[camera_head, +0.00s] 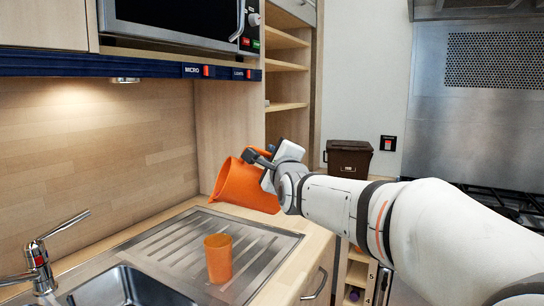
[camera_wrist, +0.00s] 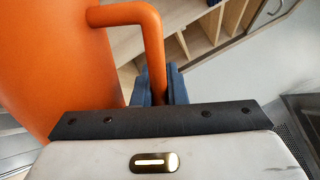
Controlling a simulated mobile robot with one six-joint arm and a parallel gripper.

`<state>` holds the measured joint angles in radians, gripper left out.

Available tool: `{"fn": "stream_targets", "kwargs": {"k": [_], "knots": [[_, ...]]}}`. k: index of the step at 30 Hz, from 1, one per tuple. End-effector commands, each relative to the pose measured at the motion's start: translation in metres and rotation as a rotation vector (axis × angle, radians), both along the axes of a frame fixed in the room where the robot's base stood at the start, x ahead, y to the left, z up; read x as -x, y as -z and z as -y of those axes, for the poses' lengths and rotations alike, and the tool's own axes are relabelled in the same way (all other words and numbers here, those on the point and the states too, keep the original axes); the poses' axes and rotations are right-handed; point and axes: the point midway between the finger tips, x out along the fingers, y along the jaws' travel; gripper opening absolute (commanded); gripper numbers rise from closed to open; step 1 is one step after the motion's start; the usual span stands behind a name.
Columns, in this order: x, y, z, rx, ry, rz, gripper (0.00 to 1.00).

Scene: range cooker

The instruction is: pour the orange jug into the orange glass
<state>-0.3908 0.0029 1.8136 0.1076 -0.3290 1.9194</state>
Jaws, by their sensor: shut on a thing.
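The orange jug (camera_head: 245,188) is tilted and held in the air above the far right part of the metal drainboard. My gripper (camera_head: 262,160) is shut on the jug's handle. In the wrist view the jug (camera_wrist: 60,70) fills the left side, and its handle passes between my gripper's fingers (camera_wrist: 158,88). The orange glass (camera_head: 218,258) stands upright on the drainboard, below and slightly left of the jug. The jug and glass are apart. The inside of the jug and any contents are hidden.
A sink (camera_head: 130,287) with a tap (camera_head: 42,262) lies at the left front. A microwave (camera_head: 180,22) hangs above. A dark brown bin (camera_head: 348,158) stands behind my arm. A hob (camera_head: 515,203) is at the right. The ridged drainboard (camera_head: 170,243) left of the glass is clear.

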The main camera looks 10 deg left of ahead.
Motion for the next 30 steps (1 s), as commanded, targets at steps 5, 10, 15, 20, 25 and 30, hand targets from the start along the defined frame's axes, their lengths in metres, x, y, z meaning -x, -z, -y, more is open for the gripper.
{"fn": "stream_targets", "kwargs": {"k": [5, 10, 15, 20, 25, 30], "knots": [[0.0002, -0.0017, 0.0002, -0.002, 0.0, 0.003, 0.0], [0.0002, -0.0016, 0.0001, -0.001, 0.0, 0.003, 0.0], [0.001, -0.001, -0.0017, 0.014, 0.0, 0.012, 0.0], [0.0026, -0.0012, -0.0052, 0.051, 0.001, 0.03, 0.0], [0.0029, -0.0026, -0.006, 0.063, 0.003, 0.036, 0.0], [0.0029, -0.0024, -0.006, 0.063, 0.002, 0.035, 0.0]]}}
